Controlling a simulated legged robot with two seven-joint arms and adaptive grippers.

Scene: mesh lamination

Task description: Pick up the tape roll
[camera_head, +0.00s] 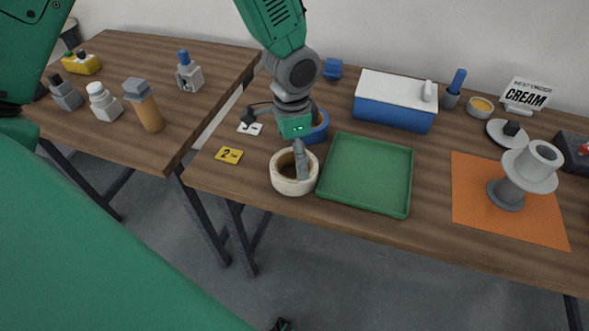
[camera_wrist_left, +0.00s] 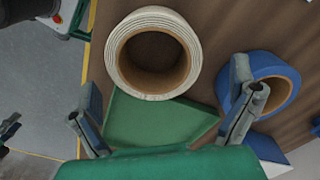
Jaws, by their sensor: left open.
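A cream tape roll (camera_head: 281,182) lies flat on the wooden table, just left of the green tray. It also shows in the left wrist view (camera_wrist_left: 116,62), near the top, with its brown core opening facing the camera. A blue tape roll (camera_head: 320,131) lies behind it, partly hidden by my left arm; it also shows at the right of the wrist view (camera_wrist_left: 262,63). My left gripper (camera_head: 302,172) points down and overlaps the cream roll in the head view. In the wrist view its fingers (camera_wrist_left: 166,100) are spread, with nothing gripped.
The green tray (camera_head: 366,176) is empty. A yellow card marked 2 (camera_head: 229,155) lies left of the cream roll. A blue box with a white lid (camera_head: 394,101) stands behind the tray. A grey spool (camera_head: 523,170) stands on an orange mat (camera_head: 475,213). Several bottles stand on the left table.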

